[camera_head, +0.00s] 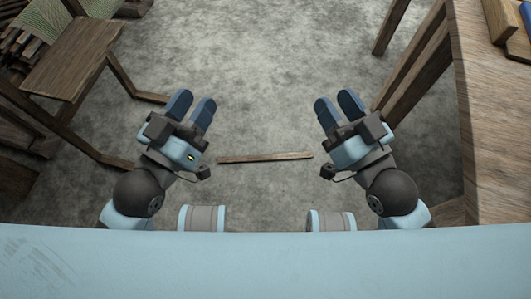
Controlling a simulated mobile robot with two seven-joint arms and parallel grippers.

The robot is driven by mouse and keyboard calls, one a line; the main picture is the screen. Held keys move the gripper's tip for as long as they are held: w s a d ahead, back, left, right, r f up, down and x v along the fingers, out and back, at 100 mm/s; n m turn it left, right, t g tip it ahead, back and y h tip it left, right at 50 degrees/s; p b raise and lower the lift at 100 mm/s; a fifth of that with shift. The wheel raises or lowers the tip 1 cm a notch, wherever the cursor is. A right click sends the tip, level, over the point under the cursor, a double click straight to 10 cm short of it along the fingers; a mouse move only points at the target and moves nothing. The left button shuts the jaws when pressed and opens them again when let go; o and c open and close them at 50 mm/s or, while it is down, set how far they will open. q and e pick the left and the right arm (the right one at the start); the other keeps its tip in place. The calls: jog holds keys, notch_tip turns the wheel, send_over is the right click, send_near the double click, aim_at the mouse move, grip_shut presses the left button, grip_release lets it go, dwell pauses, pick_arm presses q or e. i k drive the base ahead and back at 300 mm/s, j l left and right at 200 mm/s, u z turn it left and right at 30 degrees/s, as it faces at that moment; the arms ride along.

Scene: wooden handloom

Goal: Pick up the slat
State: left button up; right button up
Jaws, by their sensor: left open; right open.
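The slat (265,158) is a thin, straight wooden strip lying flat on the grey floor, between my two grippers and a little nearer to my body than their fingertips. My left gripper (192,106) is up and to the left of the slat, with its two blue fingers pointing away from me, open and empty. My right gripper (337,105) is up and to the right of the slat, also open and empty. Neither gripper touches the slat. The slat shows along its whole length.
A wooden bench or chair (75,62) with slim legs stands at the left, beside part of the loom. A wooden table (495,120) fills the right edge, with blue objects on its far corner. The floor (262,70) ahead between them is clear.

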aim_at(234, 159)
jog(key=i+j+z, duration=0.15)
jog(key=j+z, duration=0.15)
jog(key=i+j+z, duration=0.1)
jog(key=j+z, duration=0.25)
jog(key=i+j+z, duration=0.25)
jog(key=z, duration=0.15)
jog(key=i+j+z, duration=0.2)
jog(key=j+z, duration=0.25)
jog(key=j, duration=0.15)
jog(key=i+j+z, duration=0.5)
jog(key=j+z, duration=0.15)
jog(key=j, duration=0.15)
jog(key=i+j+z, duration=0.2)
jog(key=j+z, duration=0.15)
jog(key=j, duration=0.15)
jog(key=i+j+z, duration=0.1)
jog(key=j+z, duration=0.2)
jog(key=j, duration=0.2)
jog(key=i+j+z, duration=0.1)
jog(key=j+z, duration=0.25)
jog(key=j, duration=0.2)
jog(key=j+z, duration=0.35)
jog(key=j, duration=0.2)
jog(key=k+j+z, duration=0.55)
jog(key=z, duration=0.15)
jog(key=i+l, duration=0.3)
